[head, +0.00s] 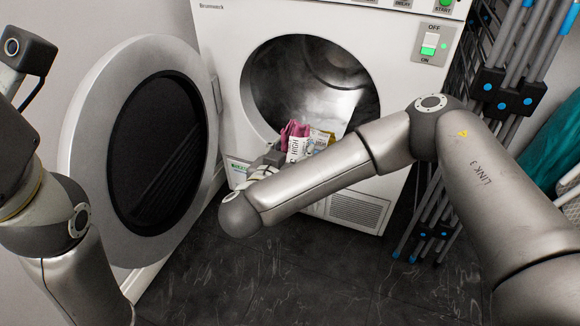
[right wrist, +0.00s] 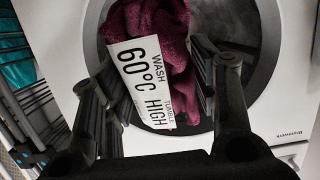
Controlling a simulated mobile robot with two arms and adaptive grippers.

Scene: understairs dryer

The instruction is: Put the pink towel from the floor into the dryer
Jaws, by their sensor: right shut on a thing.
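The pink towel (head: 297,129) is bunched up in my right gripper (head: 283,150), at the lower front of the dryer opening. It also shows in the right wrist view as dark pink cloth (right wrist: 178,50) between the two fingers, with a white tag reading "WASH 60°C HIGH TUMBLE". My right gripper (right wrist: 155,80) is shut on it. The white dryer (head: 225,35) has its round door (head: 85,130) swung open to the left, and its drum opening (head: 275,80) faces me. My right forearm hides part of the dryer's lower front. My left arm shows at the left edge, its gripper out of view.
A folded drying rack (head: 500,80) with grey bars and blue caps stands right of the dryer. Teal cloth (head: 555,145) hangs at the far right. The dark floor (head: 240,285) in front is clear. The open door stands between my left arm and the opening.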

